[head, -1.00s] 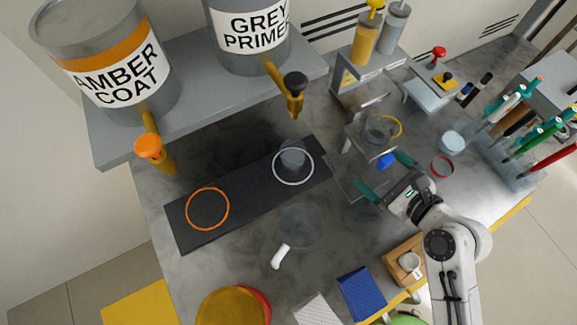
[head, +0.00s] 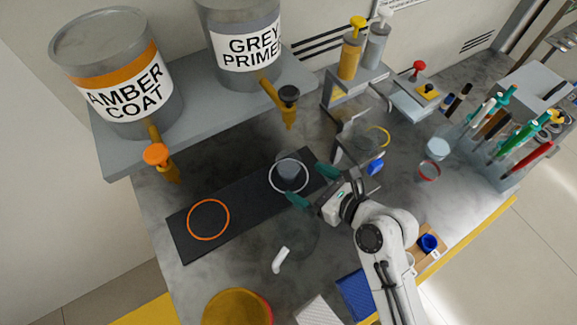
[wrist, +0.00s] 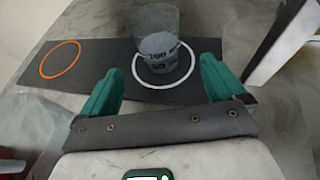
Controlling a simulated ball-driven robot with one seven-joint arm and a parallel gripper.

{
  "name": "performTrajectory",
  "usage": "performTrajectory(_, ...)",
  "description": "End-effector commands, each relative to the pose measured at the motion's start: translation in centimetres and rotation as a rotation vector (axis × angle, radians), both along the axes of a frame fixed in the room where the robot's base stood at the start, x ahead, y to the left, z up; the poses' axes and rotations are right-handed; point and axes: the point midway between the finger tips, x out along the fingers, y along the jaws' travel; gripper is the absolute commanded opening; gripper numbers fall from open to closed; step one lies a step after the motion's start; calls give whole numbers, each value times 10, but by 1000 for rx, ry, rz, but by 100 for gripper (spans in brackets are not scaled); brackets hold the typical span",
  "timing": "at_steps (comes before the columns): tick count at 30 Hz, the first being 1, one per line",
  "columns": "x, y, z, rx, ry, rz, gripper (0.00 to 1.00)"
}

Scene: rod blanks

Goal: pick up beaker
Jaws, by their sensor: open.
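The beaker (head: 288,169) is a clear vessel with grey contents. It stands upright inside the white ring on the dark mat (head: 245,202), under the grey primer tap. In the wrist view the beaker (wrist: 158,42) stands beyond my fingertips, roughly between them, with dark lettering on its side. My gripper (head: 312,186) is open, its two green fingers spread, in front of the beaker and a little right of it in the head view. The gripper (wrist: 160,72) holds nothing, and a gap shows between it and the beaker.
The grey primer tap (head: 288,95) hangs above the beaker. The amber coat tap (head: 157,155) hangs further left, with an empty orange ring (head: 208,219) below. A clear stand (head: 350,150) is close on the right. A transparent vessel with a white handle (head: 280,260) is in front.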

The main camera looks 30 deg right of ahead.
Motion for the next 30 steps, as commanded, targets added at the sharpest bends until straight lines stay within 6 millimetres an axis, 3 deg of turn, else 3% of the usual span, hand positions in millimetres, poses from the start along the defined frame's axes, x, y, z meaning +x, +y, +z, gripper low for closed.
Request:
performTrajectory(10, 27, 7, 1, -2, -1, 2, 97)
performTrajectory(19, 64, 17, -17, -2, 0, 0, 97)
performTrajectory(28, 68, 18, -20, -1, 1, -1, 97)
performTrajectory(30, 68, 18, -20, -1, 1, -1, 92)
